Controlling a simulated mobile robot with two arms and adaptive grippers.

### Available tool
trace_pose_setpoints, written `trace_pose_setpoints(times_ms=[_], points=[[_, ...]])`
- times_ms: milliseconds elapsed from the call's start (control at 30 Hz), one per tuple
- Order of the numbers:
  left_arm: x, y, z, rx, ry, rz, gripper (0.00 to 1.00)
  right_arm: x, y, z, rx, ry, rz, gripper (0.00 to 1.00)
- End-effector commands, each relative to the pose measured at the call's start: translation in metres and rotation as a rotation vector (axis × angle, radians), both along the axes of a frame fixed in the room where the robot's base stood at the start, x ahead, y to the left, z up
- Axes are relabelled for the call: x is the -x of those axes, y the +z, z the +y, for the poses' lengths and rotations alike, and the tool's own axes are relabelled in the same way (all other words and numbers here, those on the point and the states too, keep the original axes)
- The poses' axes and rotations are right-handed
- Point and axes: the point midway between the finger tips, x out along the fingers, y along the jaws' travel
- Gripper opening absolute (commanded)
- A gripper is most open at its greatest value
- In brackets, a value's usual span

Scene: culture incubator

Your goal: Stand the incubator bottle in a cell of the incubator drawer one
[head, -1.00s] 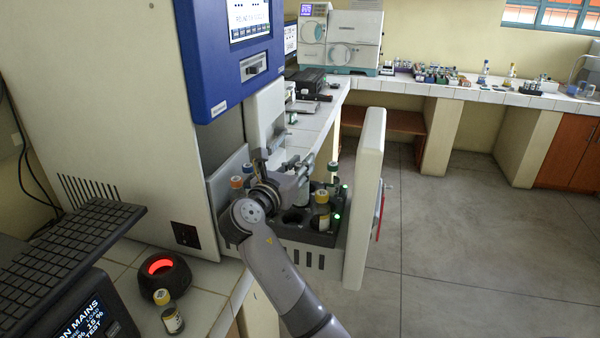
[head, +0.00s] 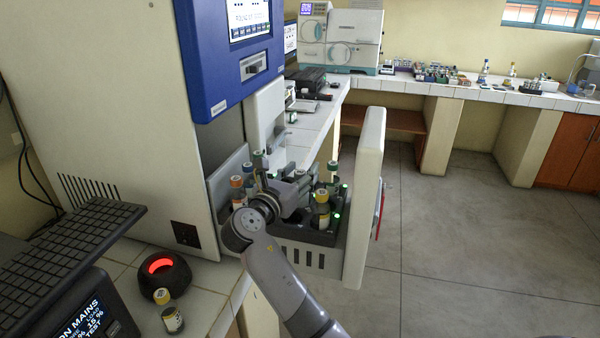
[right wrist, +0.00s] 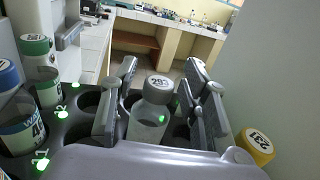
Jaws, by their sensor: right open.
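The incubator bottle (right wrist: 148,122), with a grey-white numbered cap, stands upright between the two fingers of my right gripper (right wrist: 160,78) in the right wrist view. The fingers are open, one on each side, with a visible gap on the right; its base is hidden. In the head view my right gripper (head: 298,188) is low over the pulled-out incubator drawer (head: 300,257) and hides much of the bottle. The drawer holds a dark rack of round cells; an empty cell (right wrist: 88,100) shows left of the gripper in the right wrist view. My left gripper is not in view.
An orange-capped bottle (head: 237,190), a yellow-capped bottle (head: 321,212) and green-capped bottles stand in the drawer around my gripper. The tall drawer front (head: 365,200) is at the right. A black ring-shaped device (head: 163,275) and a yellow-capped bottle (head: 172,317) stand on the near counter.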

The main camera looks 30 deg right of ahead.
Motion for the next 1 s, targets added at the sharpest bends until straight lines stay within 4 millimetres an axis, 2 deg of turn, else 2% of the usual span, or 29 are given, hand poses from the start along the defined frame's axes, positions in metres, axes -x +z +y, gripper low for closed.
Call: trace_pose_setpoints(times_ms=[200,267,700,833,1000], points=[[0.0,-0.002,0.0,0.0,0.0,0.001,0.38,0.0,0.003,0.001,-0.001,0.001,-0.003,0.42],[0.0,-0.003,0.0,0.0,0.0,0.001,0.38,0.003,0.002,0.007,-0.001,0.003,-0.001,0.42],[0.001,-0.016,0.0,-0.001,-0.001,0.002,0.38,0.046,0.001,0.084,-0.004,0.003,0.0,0.42],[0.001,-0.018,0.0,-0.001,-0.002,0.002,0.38,0.054,0.002,0.098,-0.002,0.002,0.0,0.42],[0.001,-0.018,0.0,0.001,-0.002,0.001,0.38,0.059,0.003,0.105,-0.001,0.0,0.0,0.42]])
